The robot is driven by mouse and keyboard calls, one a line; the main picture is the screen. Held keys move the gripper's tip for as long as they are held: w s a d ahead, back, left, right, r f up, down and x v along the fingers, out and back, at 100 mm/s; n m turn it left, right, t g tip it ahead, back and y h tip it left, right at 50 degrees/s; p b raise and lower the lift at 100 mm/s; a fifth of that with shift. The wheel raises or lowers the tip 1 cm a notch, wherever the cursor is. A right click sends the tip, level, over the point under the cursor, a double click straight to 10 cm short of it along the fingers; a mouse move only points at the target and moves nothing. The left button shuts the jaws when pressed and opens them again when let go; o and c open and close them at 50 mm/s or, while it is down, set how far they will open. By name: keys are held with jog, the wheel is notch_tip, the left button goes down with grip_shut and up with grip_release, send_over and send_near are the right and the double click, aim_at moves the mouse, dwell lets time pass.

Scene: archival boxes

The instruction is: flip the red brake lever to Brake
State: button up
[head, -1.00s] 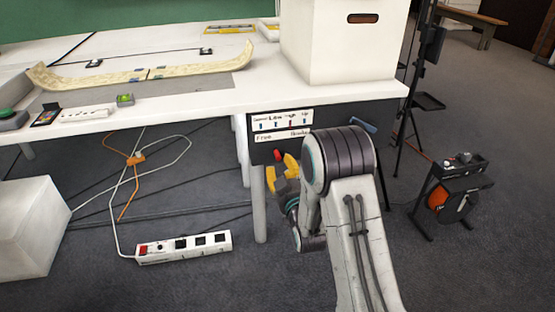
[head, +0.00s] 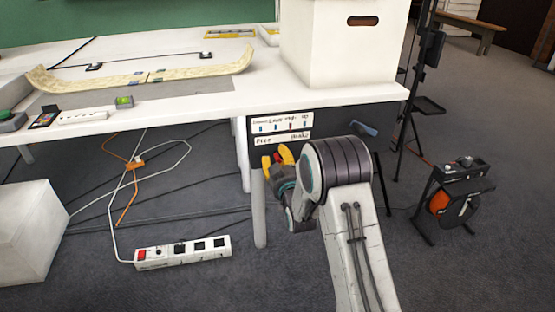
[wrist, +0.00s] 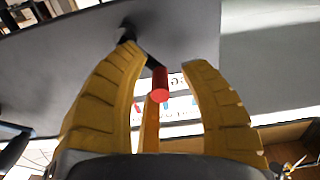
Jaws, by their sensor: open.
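The red brake lever (head: 286,153) is on the dark panel under the table's front edge, below a white strip (head: 283,139) lettered Free at left and, it seems, Brake at right. In the head view my gripper's yellow fingers partly cover it. My gripper (head: 276,160) is open, right at the lever. In the wrist view the lever's red cylindrical grip (wrist: 160,84) stands between the spread yellow fingers of my gripper (wrist: 165,57), on a dark stem. I cannot tell whether a finger touches it. The lever's base is hidden in the head view.
A label with small coloured marks (head: 281,122) is above the strip. A blue handle (head: 364,129) sticks out to the right. A white table leg (head: 259,205) is close to the left of my gripper. A power strip (head: 184,251) and cables lie on the floor.

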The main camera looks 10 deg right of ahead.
grip_shut()
dwell(0.3)
jog(key=shift+d+r+m, duration=0.15)
jog(key=shift+d+m, duration=0.05)
jog(key=shift+m, duration=0.6)
grip_release()
